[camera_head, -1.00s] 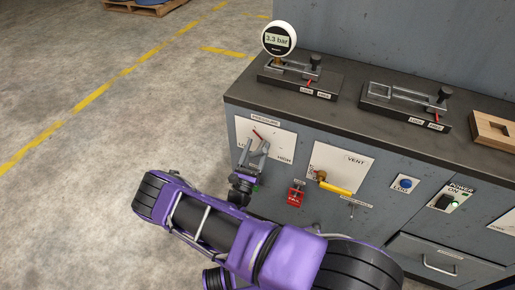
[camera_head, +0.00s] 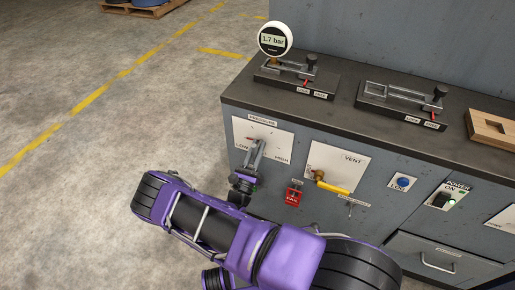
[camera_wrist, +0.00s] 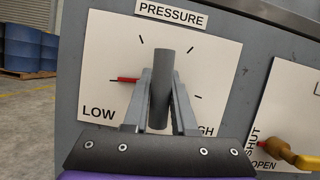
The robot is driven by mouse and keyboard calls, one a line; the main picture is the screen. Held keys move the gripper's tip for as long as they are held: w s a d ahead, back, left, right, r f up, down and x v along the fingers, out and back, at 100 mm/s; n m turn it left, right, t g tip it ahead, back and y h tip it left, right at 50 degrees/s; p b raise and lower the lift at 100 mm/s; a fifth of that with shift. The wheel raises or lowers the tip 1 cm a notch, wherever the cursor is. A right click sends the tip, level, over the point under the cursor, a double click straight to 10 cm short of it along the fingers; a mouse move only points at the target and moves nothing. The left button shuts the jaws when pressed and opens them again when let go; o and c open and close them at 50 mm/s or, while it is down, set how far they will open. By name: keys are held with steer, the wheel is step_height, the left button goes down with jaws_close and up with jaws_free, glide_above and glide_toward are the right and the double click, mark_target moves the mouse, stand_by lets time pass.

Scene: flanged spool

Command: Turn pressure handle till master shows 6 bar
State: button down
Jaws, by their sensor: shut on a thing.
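The pressure handle (camera_wrist: 162,72) is a grey bar in front of the white PRESSURE plate (camera_wrist: 215,75). My gripper (camera_head: 254,160) is shut on it, one finger on each side in the wrist view. A red pointer (camera_wrist: 125,80) sticks out left of the handle, pointing left at a tick above LOW. HIGH is partly hidden behind my gripper.
A second, empty clamp fixture (camera_head: 400,103) sits on the bench top. The floor at left is clear.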

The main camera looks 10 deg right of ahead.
steer(key=shift+w+a+f, duration=0.15)
steer(key=shift+w+a, duration=0.05)
steer(key=shift+a, duration=0.4)
steer(key=c, duration=0.7)
jaws_free()
steer(key=o, duration=0.7)
steer(key=shift+d, duration=0.2)
steer(key=shift+s, duration=0.1)
steer(key=v, duration=1.7)
steer(key=shift+s+b, duration=0.2)
steer(key=shift+b, duration=0.1)
